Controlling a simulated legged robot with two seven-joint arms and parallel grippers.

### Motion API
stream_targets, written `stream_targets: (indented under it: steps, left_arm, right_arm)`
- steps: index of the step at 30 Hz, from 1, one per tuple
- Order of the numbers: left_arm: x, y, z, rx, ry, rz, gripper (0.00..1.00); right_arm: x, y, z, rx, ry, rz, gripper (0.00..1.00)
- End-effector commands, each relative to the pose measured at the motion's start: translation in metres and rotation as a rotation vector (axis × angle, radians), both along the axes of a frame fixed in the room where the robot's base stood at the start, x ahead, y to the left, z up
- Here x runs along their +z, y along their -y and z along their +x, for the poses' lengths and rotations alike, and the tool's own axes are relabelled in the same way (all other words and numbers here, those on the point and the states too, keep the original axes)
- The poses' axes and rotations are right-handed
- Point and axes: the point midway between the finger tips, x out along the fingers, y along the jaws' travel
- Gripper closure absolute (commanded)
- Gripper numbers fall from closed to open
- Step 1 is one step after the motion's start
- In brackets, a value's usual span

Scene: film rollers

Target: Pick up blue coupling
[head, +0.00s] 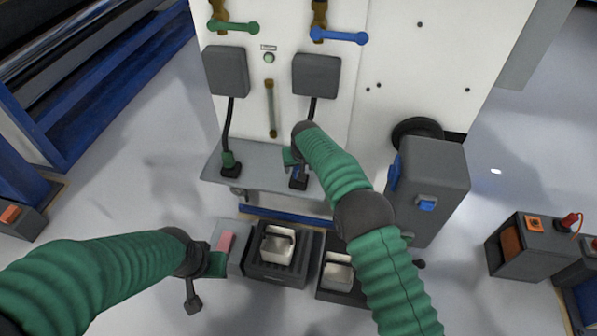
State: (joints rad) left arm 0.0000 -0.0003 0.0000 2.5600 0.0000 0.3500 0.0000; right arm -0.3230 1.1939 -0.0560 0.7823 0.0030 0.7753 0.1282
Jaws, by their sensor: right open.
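The blue coupling (299,178) is a small blue and black piece on the grey shelf of the white machine, below a black cable from the right grey box. My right gripper (294,163) is open directly at the coupling, and its fingers partly hide it. I cannot tell whether they touch it. My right arm comes down across the picture and covers part of the shelf. My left gripper (198,285) hangs low on the left, away from the coupling, beside a grey box with a pink top. Whether its jaws are open is unclear.
A green coupling (230,163) stands on the same shelf (262,168) to the left. Dark trays (257,270) with white containers sit below. A grey cabinet (441,180) with blue parts stands on the right. Green and blue valve handles are above.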

Motion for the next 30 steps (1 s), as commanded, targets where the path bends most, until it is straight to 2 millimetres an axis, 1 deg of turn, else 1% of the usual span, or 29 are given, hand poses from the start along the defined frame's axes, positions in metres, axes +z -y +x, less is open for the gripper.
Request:
stream_targets:
  steps: [1, 3, 5, 13, 27, 30]
  left_arm:
    - [-0.005, 0.0, 0.0, 0.0, 0.0, 0.0, 1.0]
    - [-0.007, 0.0, 0.0, 0.0, 0.0, 0.0, 1.0]
    - [-0.008, 0.0, 0.0, 0.0, 0.0, 0.0, 1.0]
    - [-0.008, 0.0, 0.0, 0.0, 0.0, 0.0, 1.0]
    - [-0.008, 0.0, 0.0, 0.0, 0.0, 0.0, 1.0]
    - [-0.008, 0.0, 0.0, 0.0, 0.0, 0.0, 1.0]
  right_arm:
    - [-0.011, 0.0, 0.004, 0.0, 0.0, 0.0, 0.39]
    - [-0.021, -0.001, 0.009, -0.001, 0.0, 0.0, 0.39]
    - [-0.026, -0.001, 0.011, -0.001, 0.0, 0.0, 0.39]
    - [-0.026, -0.002, 0.012, 0.0, 0.001, 0.0, 0.39]
    - [-0.027, -0.002, 0.012, 0.0, 0.0, 0.0, 1.0]
    - [-0.027, -0.002, 0.012, 0.0, 0.0, 0.0, 1.0]
